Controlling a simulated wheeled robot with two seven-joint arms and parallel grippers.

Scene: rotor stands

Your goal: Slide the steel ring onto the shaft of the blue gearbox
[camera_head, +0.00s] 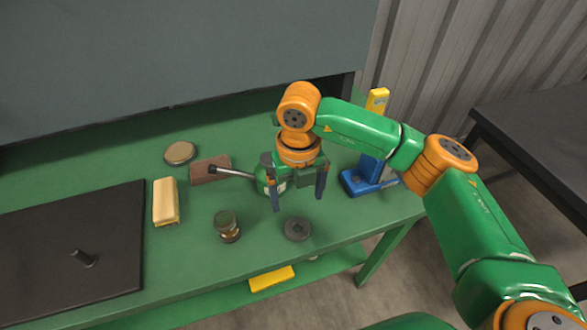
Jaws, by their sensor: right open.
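The steel ring (297,229) is a small dark grey disc with a hole, lying flat near the front edge of the green table. My right gripper (297,203) points down with its fingers apart, just above and behind the ring in the picture. It looks empty and apart from the ring. The blue gearbox (366,172) stands at the table's right end, with a yellow upper part. A short grey piece, perhaps its shaft, shows low on its right side (389,183). My left gripper is not in view.
A jar (228,230), yellow block (165,202), brown block (207,169) and round tin (180,153) stand to the left. A black plate (60,225) bears a small peg (83,258).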

